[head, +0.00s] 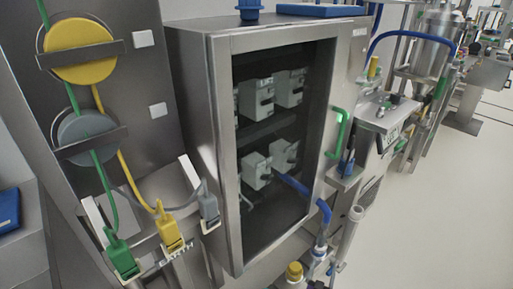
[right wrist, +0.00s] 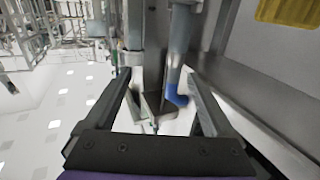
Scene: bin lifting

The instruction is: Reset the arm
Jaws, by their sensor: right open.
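My right gripper (right wrist: 158,82) shows in the right wrist view with its two dark fingers spread apart. Nothing is held between them. Beyond the fingers is a vertical pipe with a blue elbow (right wrist: 177,98), apart from or touching the fingers I cannot tell. I cannot make out either gripper clearly in the head view. My left gripper is not in view.
A steel cabinet (head: 205,130) with a dark glass door and green handle (head: 340,132) stands in the middle. Yellow (head: 80,50) and grey reels with cables hang at left. A blue hose (head: 305,192) runs from the cabinet. Clear floor (head: 420,215) lies at right.

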